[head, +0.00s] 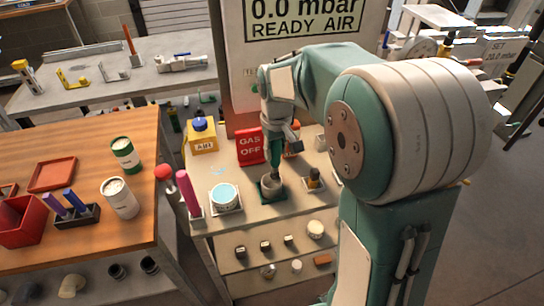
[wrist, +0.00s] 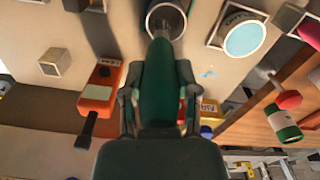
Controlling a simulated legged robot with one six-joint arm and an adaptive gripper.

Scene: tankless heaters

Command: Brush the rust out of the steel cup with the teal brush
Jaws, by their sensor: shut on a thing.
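The steel cup (head: 271,187) stands upright on a dark green base on the pale bench. It also shows at the top of the wrist view (wrist: 166,20), where its round mouth is partly in frame. My gripper (wrist: 158,98) is shut on the teal brush (wrist: 160,82), with a finger on each side of it. In the head view my gripper (head: 277,150) is above the cup, and the brush (head: 276,162) points down towards its mouth. I cannot tell how deep the brush end is in the cup, and the rust is not visible.
A red GAS OFF sign (head: 250,146) and a yellow AIR container (head: 202,137) stand behind and left of the cup. A blue-topped round dish (head: 225,196) and a pink cylinder (head: 188,193) are left. A small holder (head: 313,181) stands close on the right.

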